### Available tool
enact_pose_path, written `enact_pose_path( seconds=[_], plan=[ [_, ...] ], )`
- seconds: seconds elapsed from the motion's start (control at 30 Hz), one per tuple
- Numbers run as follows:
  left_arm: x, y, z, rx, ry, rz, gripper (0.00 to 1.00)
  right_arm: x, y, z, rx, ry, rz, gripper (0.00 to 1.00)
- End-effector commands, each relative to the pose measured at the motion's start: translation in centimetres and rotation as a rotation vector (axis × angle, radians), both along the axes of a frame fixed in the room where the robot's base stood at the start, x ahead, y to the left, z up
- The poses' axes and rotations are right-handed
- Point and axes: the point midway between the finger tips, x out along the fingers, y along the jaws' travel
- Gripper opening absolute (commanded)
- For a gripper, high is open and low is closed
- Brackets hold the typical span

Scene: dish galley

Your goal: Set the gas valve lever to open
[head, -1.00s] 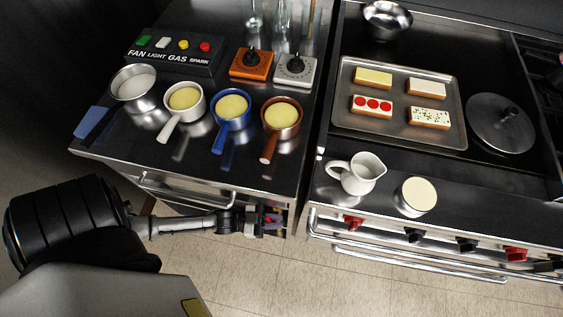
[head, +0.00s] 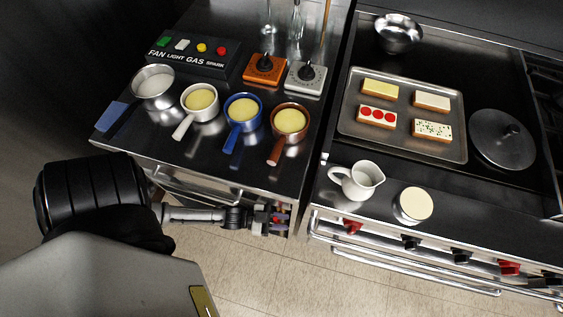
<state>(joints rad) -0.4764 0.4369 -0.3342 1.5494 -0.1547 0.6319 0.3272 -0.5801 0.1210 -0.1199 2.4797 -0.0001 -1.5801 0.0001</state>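My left gripper (head: 270,221) is low at the front right end of the left counter, below the worktop edge. Its fingers are small and dark here, and I cannot tell whether they are open or shut. A small red and purple part (head: 284,218) shows at the fingertips, against the counter front. It may be the gas valve lever, but it is too small and covered to be sure, and its setting cannot be read. I cannot tell whether the fingers touch it. My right gripper is not in view.
A drawer handle (head: 196,189) runs along the counter front beside my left arm. Several saucepans, including a blue one (head: 243,112), stand above, handles toward the front. The stove front has red and black knobs (head: 352,227) and a long rail. The tiled floor (head: 260,280) is clear.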

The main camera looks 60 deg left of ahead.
Motion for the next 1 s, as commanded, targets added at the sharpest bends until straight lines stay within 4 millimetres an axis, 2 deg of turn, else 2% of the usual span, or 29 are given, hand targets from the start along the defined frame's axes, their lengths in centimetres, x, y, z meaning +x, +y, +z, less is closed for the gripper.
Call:
enact_pose_path(
  seconds=[0.03,0.13,0.47,0.67,1.0],
  plan=[
    [0.0,0.0,0.0,-0.001,-0.001,0.000,0.29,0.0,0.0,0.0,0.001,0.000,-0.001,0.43],
    [0.0,0.0,0.1,-0.001,-0.002,-0.001,0.39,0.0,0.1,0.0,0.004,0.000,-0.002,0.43],
    [-0.4,0.2,0.1,-0.002,-0.001,-0.001,0.40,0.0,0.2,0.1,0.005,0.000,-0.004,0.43],
    [-2.7,1.8,0.1,-0.001,0.001,0.000,0.40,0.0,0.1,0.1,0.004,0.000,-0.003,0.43],
    [-8.2,5.6,0.2,0.001,0.001,-0.001,0.40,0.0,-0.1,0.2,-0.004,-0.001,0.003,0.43]
  ],
)
